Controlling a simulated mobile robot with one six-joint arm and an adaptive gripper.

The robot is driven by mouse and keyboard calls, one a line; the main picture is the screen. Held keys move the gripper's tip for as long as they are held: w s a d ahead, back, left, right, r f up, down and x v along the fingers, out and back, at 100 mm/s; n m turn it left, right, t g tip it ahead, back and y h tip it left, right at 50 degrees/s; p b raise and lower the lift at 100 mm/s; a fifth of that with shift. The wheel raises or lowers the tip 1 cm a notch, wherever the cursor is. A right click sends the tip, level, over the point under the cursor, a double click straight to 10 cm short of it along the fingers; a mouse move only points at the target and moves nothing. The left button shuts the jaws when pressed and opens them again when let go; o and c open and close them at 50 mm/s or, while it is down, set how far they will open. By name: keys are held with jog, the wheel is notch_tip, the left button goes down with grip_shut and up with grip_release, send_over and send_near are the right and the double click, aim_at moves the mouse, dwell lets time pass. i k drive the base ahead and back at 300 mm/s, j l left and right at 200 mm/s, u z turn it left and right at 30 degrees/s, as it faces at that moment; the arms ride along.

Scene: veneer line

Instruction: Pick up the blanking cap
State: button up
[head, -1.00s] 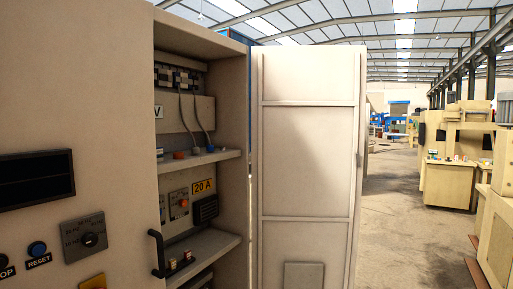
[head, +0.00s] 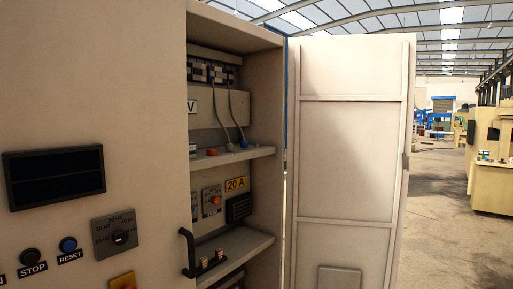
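I cannot tell for certain which thing is the blanking cap. My gripper is not in view.
The cabinet door (head: 347,150) stands open to the right. A black handle (head: 187,250) sticks out at the opening's left edge. The front panel has a STOP button (head: 31,256), a RESET button (head: 68,244) and a rotary switch (head: 119,237). Open floor (head: 440,210) lies beyond the door.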

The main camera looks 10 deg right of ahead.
aim_at(209, 152)
jog(key=i+l+u, duration=0.2)
jog(key=i, duration=0.3)
jog(key=i+l+u, duration=0.15)
jog(key=i, duration=0.3)
jog(key=i+l+u, duration=0.2)
jog(key=i, duration=0.3)
